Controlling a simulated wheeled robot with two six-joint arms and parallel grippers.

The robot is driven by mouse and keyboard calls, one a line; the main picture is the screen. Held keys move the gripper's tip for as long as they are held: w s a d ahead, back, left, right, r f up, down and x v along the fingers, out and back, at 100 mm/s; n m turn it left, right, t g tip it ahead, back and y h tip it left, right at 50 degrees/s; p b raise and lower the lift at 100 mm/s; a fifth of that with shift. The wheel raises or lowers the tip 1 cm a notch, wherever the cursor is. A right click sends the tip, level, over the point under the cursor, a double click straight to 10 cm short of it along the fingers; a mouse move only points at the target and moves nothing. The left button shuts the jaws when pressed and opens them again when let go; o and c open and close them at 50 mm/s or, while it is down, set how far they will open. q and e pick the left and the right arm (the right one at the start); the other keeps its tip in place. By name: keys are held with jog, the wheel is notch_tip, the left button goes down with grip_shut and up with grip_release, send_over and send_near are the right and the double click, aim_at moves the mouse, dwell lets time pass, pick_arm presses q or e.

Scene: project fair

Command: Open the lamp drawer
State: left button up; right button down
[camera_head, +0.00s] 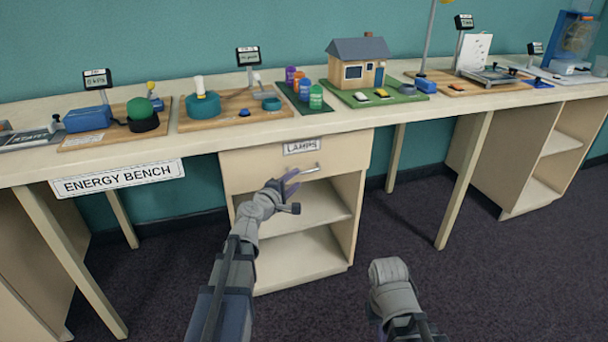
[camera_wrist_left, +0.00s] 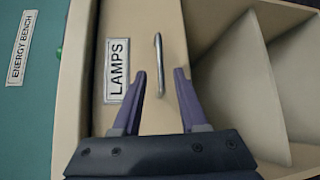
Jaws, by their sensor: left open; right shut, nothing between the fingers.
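The lamp drawer (camera_head: 243,167) is the beige top drawer of a cabinet under the bench, with a "LAMPS" label (camera_head: 301,146) on its front. It looks shut. Its thin metal bar handle (camera_head: 311,169) sits below the label. In the left wrist view the drawer front (camera_wrist_left: 135,22) fills the middle, and the handle (camera_wrist_left: 158,60) appears partly between my open fingers. My left gripper (camera_head: 291,180) is open and empty, close in front of the handle; I cannot tell whether it touches. My right arm shows at the bottom, but its gripper fingers are not visible.
Open shelves (camera_head: 300,248) lie under the drawer. The bench top (camera_head: 300,124) above carries several exhibits, including a model house (camera_head: 358,65). A bench leg (camera_head: 465,180) stands to the right. The dark floor (camera_head: 400,225) in front of the cabinet is clear.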

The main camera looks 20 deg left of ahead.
aim_at(304, 172)
pick_arm(q)
jog(key=b+x, duration=0.1)
jog(key=x, duration=0.5)
jog(key=shift+w+f, duration=0.1)
jog(key=shift+w, duration=0.25)
jog(key=shift+d, duration=0.1)
jog(key=shift+c, duration=0.2)
grip_shut()
dwell(0.8)
